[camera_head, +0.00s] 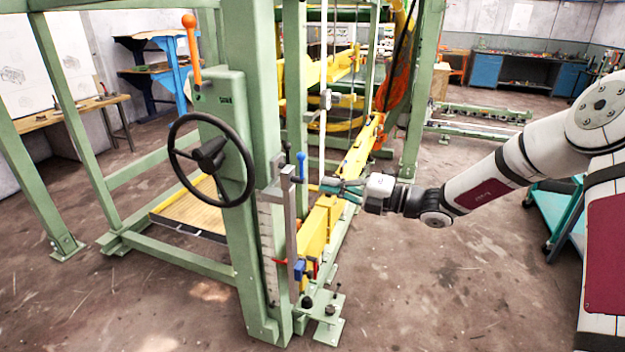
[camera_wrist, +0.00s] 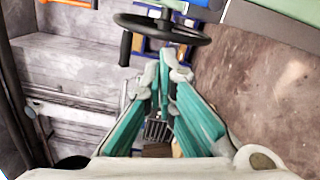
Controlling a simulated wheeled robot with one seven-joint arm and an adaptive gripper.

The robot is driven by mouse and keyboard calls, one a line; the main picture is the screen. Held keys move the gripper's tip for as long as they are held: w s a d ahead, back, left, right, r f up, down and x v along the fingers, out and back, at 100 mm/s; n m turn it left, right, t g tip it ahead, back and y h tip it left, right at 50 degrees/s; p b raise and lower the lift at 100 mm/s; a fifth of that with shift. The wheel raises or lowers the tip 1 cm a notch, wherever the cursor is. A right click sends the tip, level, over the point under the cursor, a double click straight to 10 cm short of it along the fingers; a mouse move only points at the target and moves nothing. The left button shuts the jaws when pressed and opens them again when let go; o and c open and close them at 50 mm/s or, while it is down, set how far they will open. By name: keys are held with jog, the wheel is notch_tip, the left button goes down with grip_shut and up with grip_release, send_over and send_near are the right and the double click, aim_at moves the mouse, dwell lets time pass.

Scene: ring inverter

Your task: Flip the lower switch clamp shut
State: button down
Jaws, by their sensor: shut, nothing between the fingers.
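My gripper (camera_head: 328,186) reaches in from the right, with its teal fingers shut and empty. Its tips are just right of the grey upright bar and the blue-handled lever (camera_head: 302,165) on the green machine frame. In the wrist view the fingertips (camera_wrist: 168,58) are together, in front of the black wheel's rim. A small clamp-like part with blue and red pieces (camera_head: 299,269) sits low on the frame, below my gripper. I cannot tell for sure whether it is the lower switch clamp, or whether it is open or shut.
A black handwheel (camera_head: 212,160) is on the green post (camera_head: 237,215), with an orange-knobbed lever (camera_head: 192,50) above it. A yellow beam (camera_head: 314,232) runs behind my gripper. A foot plate (camera_head: 327,315) is below. The floor to the right is mostly clear.

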jog(key=shift+v, duration=1.4)
jog(key=shift+r, duration=0.1)
jog(key=s+a+r+n+g+h, duration=0.1)
jog(key=s+r+n+g+h, duration=0.2)
jog(key=s+n, duration=0.65)
jog(key=s+a+r+n+g+h, duration=0.1)
jog(key=s+n+g+h, duration=0.35)
jog(key=s+n, duration=0.5)
jog(key=s+d+r+n+t+h, duration=0.2)
jog(key=s+d+r+n+h, duration=0.1)
jog(key=s+d+n, duration=0.4)
jog(key=s+d+r+n+t+h, duration=0.3)
jog(key=s+d+n+h, duration=0.3)
jog(key=s+n, duration=0.4)
jog(key=shift+d+r+n+t, duration=0.2)
jog(key=shift+d+n+t, duration=0.15)
jog(key=shift+d+n, duration=0.6)
jog(key=shift+a, duration=0.1)
